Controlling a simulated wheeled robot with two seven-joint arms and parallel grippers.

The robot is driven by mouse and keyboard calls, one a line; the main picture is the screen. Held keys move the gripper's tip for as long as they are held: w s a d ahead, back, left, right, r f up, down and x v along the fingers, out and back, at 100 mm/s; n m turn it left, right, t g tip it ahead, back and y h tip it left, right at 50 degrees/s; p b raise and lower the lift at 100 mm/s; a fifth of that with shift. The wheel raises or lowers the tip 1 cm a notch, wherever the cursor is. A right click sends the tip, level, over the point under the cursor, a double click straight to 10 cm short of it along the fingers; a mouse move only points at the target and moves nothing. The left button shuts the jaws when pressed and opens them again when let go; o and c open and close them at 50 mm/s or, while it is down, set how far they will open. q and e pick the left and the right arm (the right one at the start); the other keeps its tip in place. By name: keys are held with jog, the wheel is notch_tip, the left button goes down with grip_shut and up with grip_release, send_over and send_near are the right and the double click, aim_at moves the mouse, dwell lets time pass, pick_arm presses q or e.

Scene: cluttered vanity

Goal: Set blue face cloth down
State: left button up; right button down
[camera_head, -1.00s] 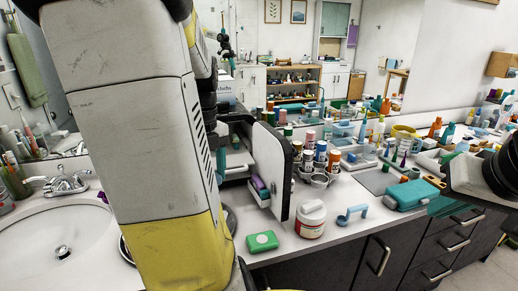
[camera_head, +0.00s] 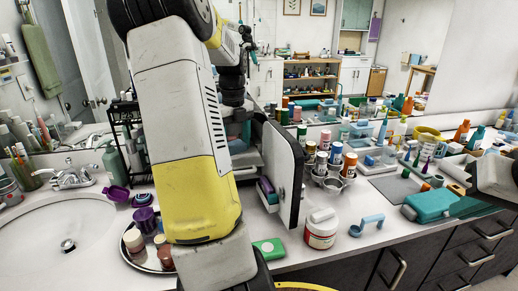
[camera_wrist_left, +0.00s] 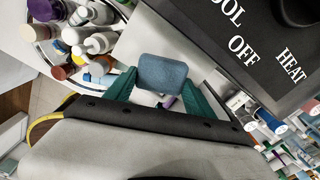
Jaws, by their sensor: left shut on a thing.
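The blue face cloth (camera_wrist_left: 162,72) shows as a small, rounded blue-grey piece in the left wrist view. My left gripper (camera_wrist_left: 160,84) is shut on it, with one teal finger at each side. The cloth is beside a dark grey surface lettered "OFF" and "HEAT" (camera_wrist_left: 262,62); I cannot tell whether they touch. In the head view my left arm crosses the counter and largely hides the gripper area; I cannot clearly make out the cloth there. My right gripper (camera_head: 474,208) is partly in view at the right edge, its opening unclear, near a teal case (camera_head: 428,203).
A round tray (camera_head: 140,262) of bottles stands beside the sink (camera_head: 45,232). An upright dark-edged panel (camera_head: 283,172) stands right of my left arm.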

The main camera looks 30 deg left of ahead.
aim_at(236, 144)
pick_arm(q)
jog(key=shift+w+a, duration=0.1)
jog(key=shift+w, duration=0.2)
jog(key=shift+f, duration=1.75)
jog(key=shift+f, duration=0.15)
jog(key=o, duration=1.2)
